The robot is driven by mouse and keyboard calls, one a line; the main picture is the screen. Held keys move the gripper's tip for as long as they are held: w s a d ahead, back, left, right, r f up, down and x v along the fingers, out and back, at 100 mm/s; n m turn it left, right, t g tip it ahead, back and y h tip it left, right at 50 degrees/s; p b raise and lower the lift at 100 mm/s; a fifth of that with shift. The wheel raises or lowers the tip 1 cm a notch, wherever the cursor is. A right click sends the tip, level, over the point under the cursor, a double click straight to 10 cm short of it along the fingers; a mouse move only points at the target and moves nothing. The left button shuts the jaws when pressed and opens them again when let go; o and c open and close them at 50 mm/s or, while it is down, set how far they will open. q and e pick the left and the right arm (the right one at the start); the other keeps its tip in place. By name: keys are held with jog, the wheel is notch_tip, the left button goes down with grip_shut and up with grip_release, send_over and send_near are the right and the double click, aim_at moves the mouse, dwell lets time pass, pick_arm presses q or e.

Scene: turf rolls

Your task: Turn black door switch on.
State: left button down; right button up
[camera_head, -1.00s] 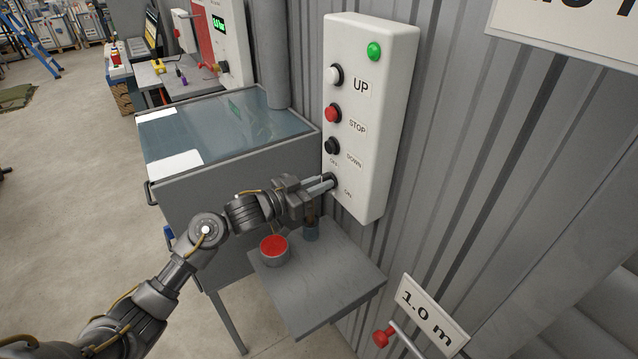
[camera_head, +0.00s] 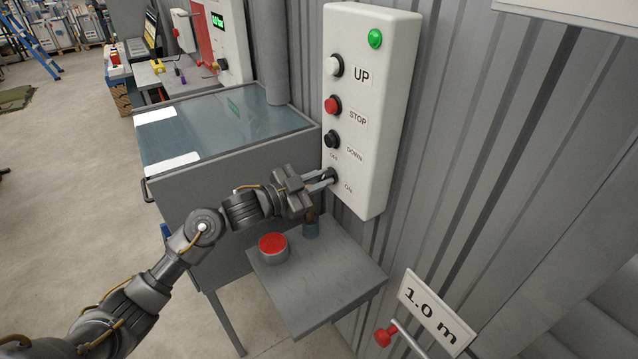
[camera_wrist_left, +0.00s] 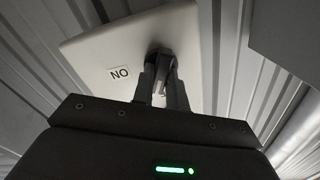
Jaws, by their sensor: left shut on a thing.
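The white door control box (camera_head: 372,100) is mounted on the corrugated wall, with a white UP button (camera_head: 333,66), a red STOP button (camera_head: 332,105), a black DOWN button (camera_head: 332,139) and a lit green lamp (camera_head: 375,38). The black switch (camera_head: 331,174) is at its lower end, between the OFF and ON labels. My left gripper (camera_head: 322,181) is shut on the black switch, its fingers on either side of it. In the left wrist view the fingers (camera_wrist_left: 163,85) hold the switch near the ON label (camera_wrist_left: 119,73); they hide much of it. My right gripper is not in view.
A small grey shelf (camera_head: 325,285) below the box carries a red-topped round tin (camera_head: 272,247) and a small cup (camera_head: 311,229). A grey glass-topped cabinet (camera_head: 225,125) stands left. A red-knobbed lever (camera_head: 385,335) and a 1.0 m sign (camera_head: 433,307) are lower right.

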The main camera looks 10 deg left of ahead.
pick_arm(q)
jog(key=m+b, duration=0.3)
jog(key=m, duration=0.1)
jog(key=m+b, duration=0.3)
jog(key=m, duration=0.1)
jog(key=m+b, duration=0.3)
jog(key=m, duration=0.1)
jog(key=shift+s+d+f+m+b, duration=0.1)
jog(key=shift+f+m+b, duration=0.15)
jog(key=shift+m+b, duration=0.05)
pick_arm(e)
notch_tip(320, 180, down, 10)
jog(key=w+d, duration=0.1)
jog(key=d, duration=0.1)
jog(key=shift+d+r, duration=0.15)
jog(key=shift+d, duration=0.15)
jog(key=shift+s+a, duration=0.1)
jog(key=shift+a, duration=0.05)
pick_arm(q)
jog(key=c, duration=1.4)
grip_release()
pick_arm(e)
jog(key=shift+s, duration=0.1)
